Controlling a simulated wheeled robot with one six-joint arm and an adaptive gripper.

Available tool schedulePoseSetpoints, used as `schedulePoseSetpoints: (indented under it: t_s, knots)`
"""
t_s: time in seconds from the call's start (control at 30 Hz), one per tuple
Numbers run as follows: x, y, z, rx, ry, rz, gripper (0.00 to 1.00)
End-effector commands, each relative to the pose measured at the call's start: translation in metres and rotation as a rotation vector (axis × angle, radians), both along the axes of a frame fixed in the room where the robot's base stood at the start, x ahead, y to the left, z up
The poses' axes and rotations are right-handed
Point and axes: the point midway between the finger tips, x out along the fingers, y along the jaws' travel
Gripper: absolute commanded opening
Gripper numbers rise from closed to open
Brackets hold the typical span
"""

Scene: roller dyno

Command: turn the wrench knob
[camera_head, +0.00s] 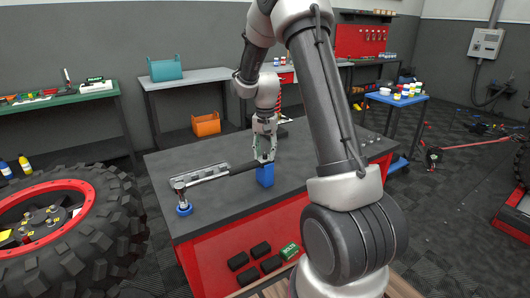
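A long wrench (209,175) lies level above the dark-topped workbench, with a silver shaft and a black handle (243,167). Its head at the left sits on a small post with a blue round base (184,210). The handle's right end reaches a blue block (265,176) standing on the bench. My gripper (264,158) points down over the block, at the handle's right end. Its fingers are close to or touching that end. The knob is not clearly visible; my fingers may hide it. The view is too small to tell whether the gripper is closed on anything.
The grey workbench top (225,215) is mostly bare around the wrench. A long grey rail (198,172) lies along the wrench. A blue cart (397,98) stands behind at the right.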

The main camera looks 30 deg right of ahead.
Motion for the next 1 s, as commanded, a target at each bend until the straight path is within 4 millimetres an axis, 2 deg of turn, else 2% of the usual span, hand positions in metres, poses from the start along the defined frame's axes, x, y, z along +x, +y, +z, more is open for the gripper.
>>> schedulePoseSetpoints:
  t_s: [0.17,0.4,0.53,0.7,1.0]
  knots:
    - [0.001,0.000,0.025,-0.001,-0.004,0.000,0.38]
    - [0.001,-0.001,0.079,-0.001,-0.006,0.000,0.38]
    - [0.001,-0.001,0.102,-0.001,-0.004,0.000,0.38]
    - [0.000,-0.001,0.116,0.000,-0.001,0.000,0.38]
    - [0.000,-0.001,0.118,0.000,-0.001,0.000,0.38]
